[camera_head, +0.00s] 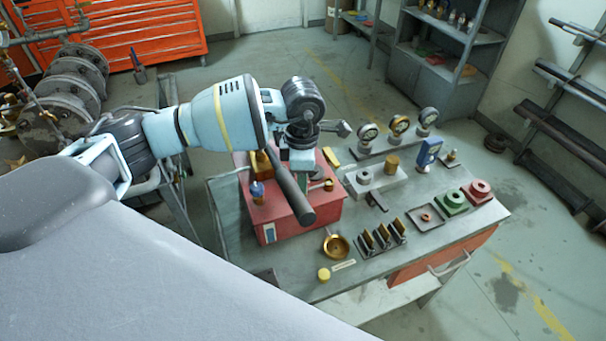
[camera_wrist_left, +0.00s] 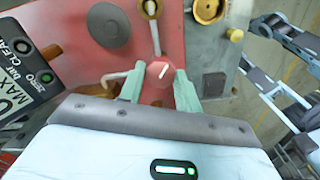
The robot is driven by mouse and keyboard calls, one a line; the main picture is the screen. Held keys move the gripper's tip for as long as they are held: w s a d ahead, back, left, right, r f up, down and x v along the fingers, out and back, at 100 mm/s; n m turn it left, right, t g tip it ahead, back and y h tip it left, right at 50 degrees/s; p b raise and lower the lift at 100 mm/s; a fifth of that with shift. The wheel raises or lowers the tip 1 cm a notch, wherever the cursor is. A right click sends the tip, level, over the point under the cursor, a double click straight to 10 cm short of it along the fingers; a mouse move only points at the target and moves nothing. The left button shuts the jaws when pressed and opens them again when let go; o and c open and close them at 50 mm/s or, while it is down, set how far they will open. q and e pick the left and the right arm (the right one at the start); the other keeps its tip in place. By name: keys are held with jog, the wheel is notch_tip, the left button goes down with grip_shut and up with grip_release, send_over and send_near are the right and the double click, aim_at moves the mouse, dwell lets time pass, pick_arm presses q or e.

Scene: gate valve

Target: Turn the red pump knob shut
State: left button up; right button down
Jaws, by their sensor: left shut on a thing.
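The red pump knob (camera_wrist_left: 159,73) shows in the left wrist view as a small round red knob with a short white mark, tilted up to the right. My left gripper (camera_wrist_left: 160,82) has its two pale green fingers on either side of the knob and is shut on it. The knob sits at the red pump box (camera_wrist_left: 118,62), which stands on the workbench in the head view (camera_head: 283,232). There my left gripper (camera_head: 304,178) reaches down over the top of the box, and the knob is hidden.
A dark bar (camera_head: 291,192) crosses in front of the box. Gauges (camera_head: 400,125), a brass bowl (camera_head: 336,247), a green block (camera_head: 450,202) and other parts stand on the workbench (camera_head: 395,268). A black-and-white label (camera_wrist_left: 20,88) is beside the fingers in the wrist view.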

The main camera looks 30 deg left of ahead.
pick_arm(q)
jog(key=shift+m, duration=0.6)
jog(key=o, duration=1)
jog(key=shift+c, duration=0.2)
jog(key=shift+r, duration=3.9)
